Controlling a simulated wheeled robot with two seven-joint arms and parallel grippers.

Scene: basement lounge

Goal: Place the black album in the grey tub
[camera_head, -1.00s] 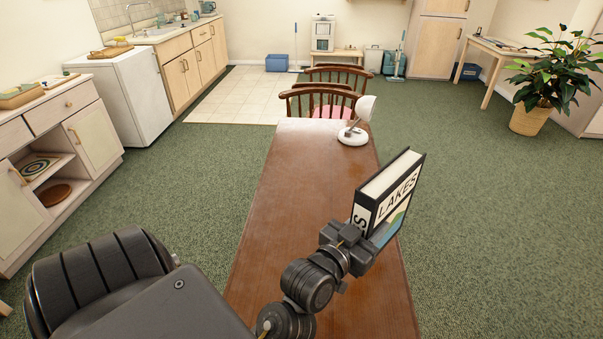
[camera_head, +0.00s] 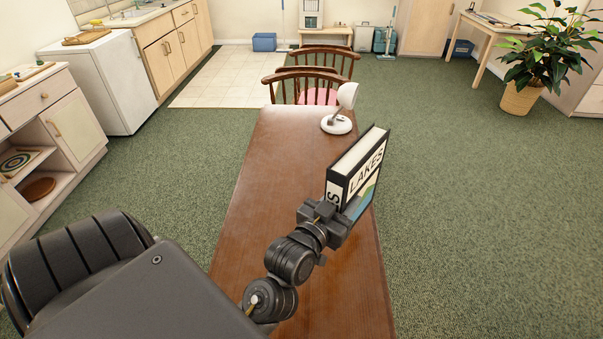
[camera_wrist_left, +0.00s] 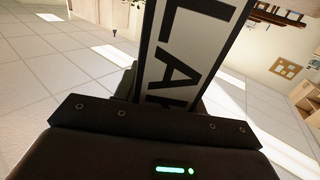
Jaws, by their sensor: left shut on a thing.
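The black album (camera_head: 364,178), a thick book-like block with pale page edges and "LAKES" on a white band, stands upright and tilted above the table's right side. My left gripper (camera_head: 335,216) is shut on its lower end. In the left wrist view the album (camera_wrist_left: 187,50) rises from between the jaws, its lettering facing the camera. The fingertips are mostly hidden there. I cannot pick out a grey tub for certain; a small greyish container (camera_head: 363,38) stands far off by the back wall. My right gripper is out of view.
A long brown table (camera_head: 262,190) lies below my arm, with a white lamp (camera_head: 338,122) near its far end. Wooden chairs (camera_head: 311,85) stand beyond it. A blue bin (camera_head: 264,42) is at the back wall, a potted plant (camera_head: 545,60) at right. Green carpet is clear on the right.

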